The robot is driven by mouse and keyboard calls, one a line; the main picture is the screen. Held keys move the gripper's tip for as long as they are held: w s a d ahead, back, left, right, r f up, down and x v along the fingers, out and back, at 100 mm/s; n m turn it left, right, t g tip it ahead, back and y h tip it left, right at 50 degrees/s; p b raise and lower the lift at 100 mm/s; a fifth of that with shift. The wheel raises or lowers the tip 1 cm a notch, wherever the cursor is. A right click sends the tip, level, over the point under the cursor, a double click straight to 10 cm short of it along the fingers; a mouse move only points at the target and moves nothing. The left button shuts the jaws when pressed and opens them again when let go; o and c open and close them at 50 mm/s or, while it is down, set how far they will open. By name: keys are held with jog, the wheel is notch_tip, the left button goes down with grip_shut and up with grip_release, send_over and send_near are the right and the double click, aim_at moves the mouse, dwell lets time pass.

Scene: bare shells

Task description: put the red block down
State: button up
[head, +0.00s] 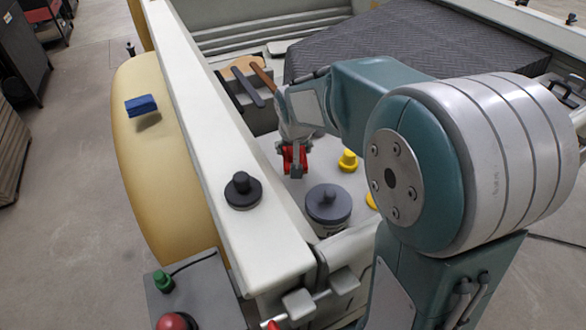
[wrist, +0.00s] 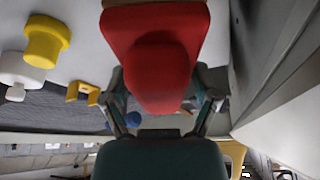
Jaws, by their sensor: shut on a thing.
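The red block (head: 287,157) is between the fingers of my gripper (head: 295,165), inside the white-walled truck bed. In the wrist view the red block (wrist: 155,60) is a wide red piece with a rounded knob, and it fills the upper middle. My gripper (wrist: 162,98) is shut on it, with one finger on each side. The head view does not show clearly whether the block touches the pale bed floor (head: 320,178) or hangs above it.
A yellow knobbed piece (head: 348,160) and a grey knobbed cylinder (head: 328,205) stand close to the right and front. A black knob (head: 242,190) sits on the white side wall (head: 205,120). A blue block (head: 141,105) is over the yellow fender. Tools (head: 248,88) lie behind.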

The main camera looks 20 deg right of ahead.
notch_tip(320, 180, down, 2)
jog(key=shift+f, duration=0.25)
jog(key=f, duration=0.3)
jog(key=shift+a+f, duration=0.2)
jog(key=shift+f, duration=0.2)
jog(key=shift+d, duration=0.1)
jog(key=o, duration=1.1)
jog(key=shift+f, duration=0.1)
jog(key=v, duration=1.2)
